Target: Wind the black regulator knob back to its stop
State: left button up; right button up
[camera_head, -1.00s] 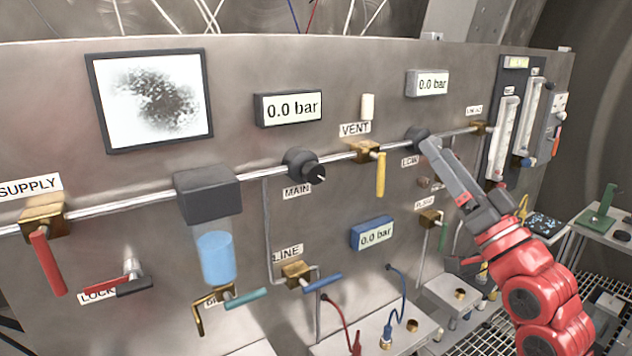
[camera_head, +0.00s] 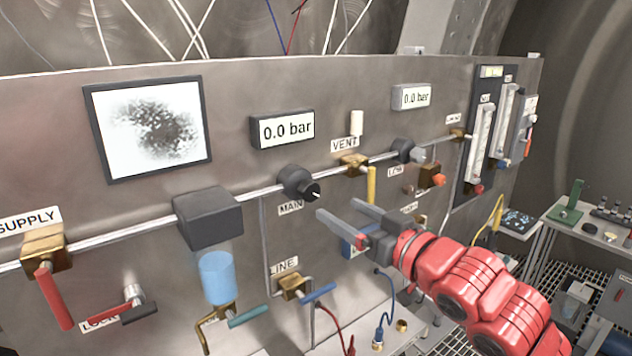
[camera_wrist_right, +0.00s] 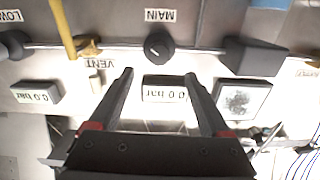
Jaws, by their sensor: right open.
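The black MAIN regulator knob (camera_head: 299,182) sits on the steel pipe, with a white pointer mark on its face. It also shows in the right wrist view (camera_wrist_right: 158,47), where the picture is upside down. A second dark knob (camera_head: 404,149), labelled LOW, is further right on the same pipe and at the left edge of the wrist view (camera_wrist_right: 14,44). My right gripper (camera_head: 339,210) is open and empty, to the lower right of the MAIN knob and apart from it. In the wrist view the MAIN knob appears beyond the gap between the fingertips (camera_wrist_right: 158,74). My left gripper is out of view.
The yellow VENT lever (camera_head: 371,185) hangs close right of the MAIN knob. The main gauge (camera_head: 283,130) reads 0.0 bar. A dark box (camera_head: 208,217) with a blue bowl is to the left. The blue LINE lever (camera_head: 320,292) is below.

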aim_at(313, 192)
jog(key=p+x, duration=0.2)
jog(key=x, duration=0.5)
jog(key=shift+w+a+r, duration=0.1)
jog(key=shift+w+a, duration=0.1)
jog(key=shift+w+a+p, duration=0.3)
jog(key=shift+w, duration=0.3)
jog(key=shift+c, duration=0.4)
